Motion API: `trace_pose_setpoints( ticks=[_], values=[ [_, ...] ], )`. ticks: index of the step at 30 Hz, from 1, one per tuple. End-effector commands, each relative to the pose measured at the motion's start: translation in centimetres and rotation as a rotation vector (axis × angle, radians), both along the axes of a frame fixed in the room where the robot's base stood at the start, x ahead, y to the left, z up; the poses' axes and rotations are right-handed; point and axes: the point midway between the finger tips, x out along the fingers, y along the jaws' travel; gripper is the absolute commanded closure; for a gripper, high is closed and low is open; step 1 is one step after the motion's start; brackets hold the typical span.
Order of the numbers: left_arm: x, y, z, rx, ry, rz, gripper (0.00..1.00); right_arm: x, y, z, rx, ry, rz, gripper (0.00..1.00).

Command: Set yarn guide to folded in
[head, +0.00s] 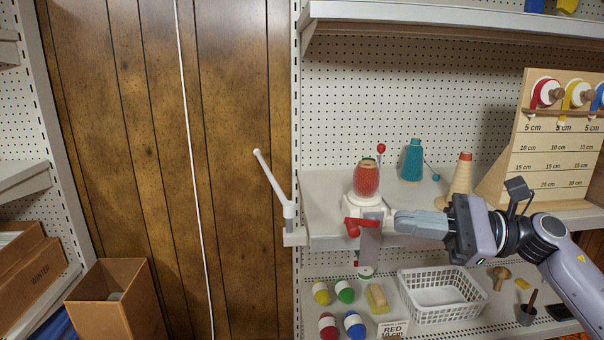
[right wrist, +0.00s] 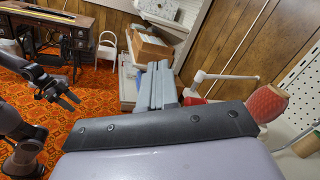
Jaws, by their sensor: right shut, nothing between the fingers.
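The yarn guide (head: 272,182) is a thin white arm with a rounded tip. It slants up and left from a white post at the shelf's left end, out in front of the wood panelling. It also shows in the right wrist view (right wrist: 228,77). My right gripper (head: 398,222) is shut and empty, pointing left. It is to the right of the guide and apart from it, by the white winder (head: 368,204) with a red yarn cone (head: 366,180). My left gripper (right wrist: 68,97) shows small in the right wrist view, far from the guide; its jaw state is unclear.
A red crank (head: 357,226) is on the winder's front, close to my right fingertips. A teal cone (head: 411,161) and a beige cone (head: 461,178) stand behind my right gripper. A white basket (head: 440,310) and yarn balls lie on the shelf below. The space left of the guide is free.

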Motion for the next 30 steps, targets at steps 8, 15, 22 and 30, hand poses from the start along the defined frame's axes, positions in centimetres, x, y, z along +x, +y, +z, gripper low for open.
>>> trace_pose_setpoints(
  ticks=[8, 15, 22, 30],
  values=[
    [-0.3, 0.3, 1.1, 0.008, 0.007, 0.004, 0.53, -0.3, 1.7, -5.1, 0.536, 0.726, -0.061, 1.00],
    [-0.4, 0.4, 2.0, 0.010, 0.006, 0.005, 0.53, -1.2, 0.2, -12.2, 1.032, 1.369, -0.117, 1.00],
    [-0.5, 0.4, 2.7, 0.011, 0.008, 0.006, 0.53, -5.0, -2.1, -21.4, 1.582, 1.943, -0.182, 1.00],
    [-0.6, 0.5, 3.8, 0.014, 0.006, 0.005, 0.53, -14.7, -3.7, -32.4, -2.015, -2.065, 0.246, 1.00]
  ],
)
